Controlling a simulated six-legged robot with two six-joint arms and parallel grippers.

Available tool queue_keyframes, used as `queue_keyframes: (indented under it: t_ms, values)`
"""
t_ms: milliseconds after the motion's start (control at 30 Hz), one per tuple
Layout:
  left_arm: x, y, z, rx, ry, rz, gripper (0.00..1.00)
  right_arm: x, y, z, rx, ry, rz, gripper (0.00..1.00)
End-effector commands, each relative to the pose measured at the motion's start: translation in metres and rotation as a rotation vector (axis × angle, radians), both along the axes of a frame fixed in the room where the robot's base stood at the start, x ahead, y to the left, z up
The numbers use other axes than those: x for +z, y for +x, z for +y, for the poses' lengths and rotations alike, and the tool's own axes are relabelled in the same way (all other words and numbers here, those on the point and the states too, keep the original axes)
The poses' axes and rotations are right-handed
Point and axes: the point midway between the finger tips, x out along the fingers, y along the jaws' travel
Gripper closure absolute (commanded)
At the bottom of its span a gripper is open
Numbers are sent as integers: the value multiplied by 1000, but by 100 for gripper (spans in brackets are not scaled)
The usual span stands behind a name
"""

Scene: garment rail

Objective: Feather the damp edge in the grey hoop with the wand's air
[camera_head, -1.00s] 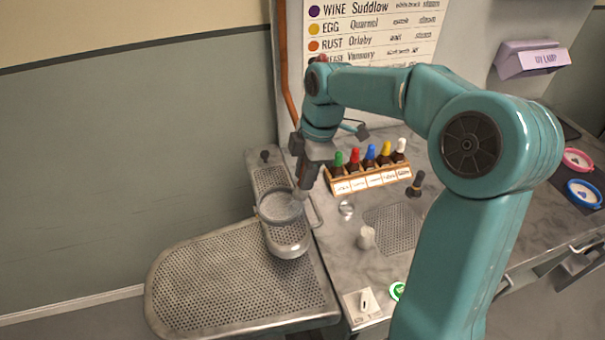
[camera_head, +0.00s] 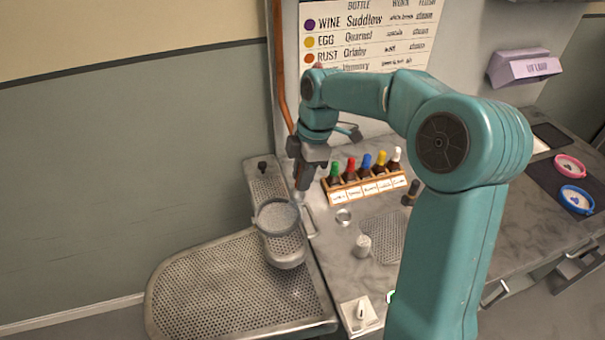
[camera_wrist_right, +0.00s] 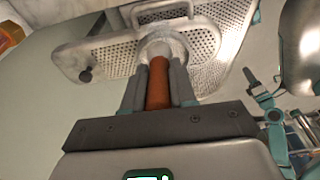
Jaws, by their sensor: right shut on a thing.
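The grey hoop (camera_head: 277,216), with pale cloth in it, lies on the narrow perforated arm of the steel board, at the left of the head view. My right gripper (camera_head: 303,180) is just behind and to the right of the hoop. In the right wrist view, my right gripper (camera_wrist_right: 157,92) is shut on the wand, whose red-brown handle (camera_wrist_right: 158,82) stands between the fingers. The far end of the wand points toward the hoop; whether it touches the cloth cannot be told. A damp edge cannot be made out. My left gripper is not in view.
A rack of dropper bottles (camera_head: 368,187) stands right of the gripper. A white cup (camera_head: 362,245) and small round dish (camera_head: 344,217) are on the marble counter. The large perforated board (camera_head: 235,285) is bare. Pink (camera_head: 569,166) and blue hoops (camera_head: 577,199) lie far right.

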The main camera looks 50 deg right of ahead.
Motion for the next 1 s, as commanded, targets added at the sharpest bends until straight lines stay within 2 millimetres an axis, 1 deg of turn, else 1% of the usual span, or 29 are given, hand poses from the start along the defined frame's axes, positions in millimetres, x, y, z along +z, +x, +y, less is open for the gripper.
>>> queue_keyframes:
  t_ms: [33, 100, 500, 600, 1000]
  values:
    - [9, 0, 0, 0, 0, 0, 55, 10, 0, 0, 0, -1, -2, 100]
    - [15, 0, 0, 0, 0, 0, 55, 19, 1, 0, -1, -1, -3, 100]
    - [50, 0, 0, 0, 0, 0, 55, 62, 0, 0, 0, -1, -2, 100]
    - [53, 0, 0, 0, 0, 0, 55, 66, 0, 0, 0, -1, -2, 100]
    - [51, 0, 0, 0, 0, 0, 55, 64, 0, 0, 0, 0, -1, 100]
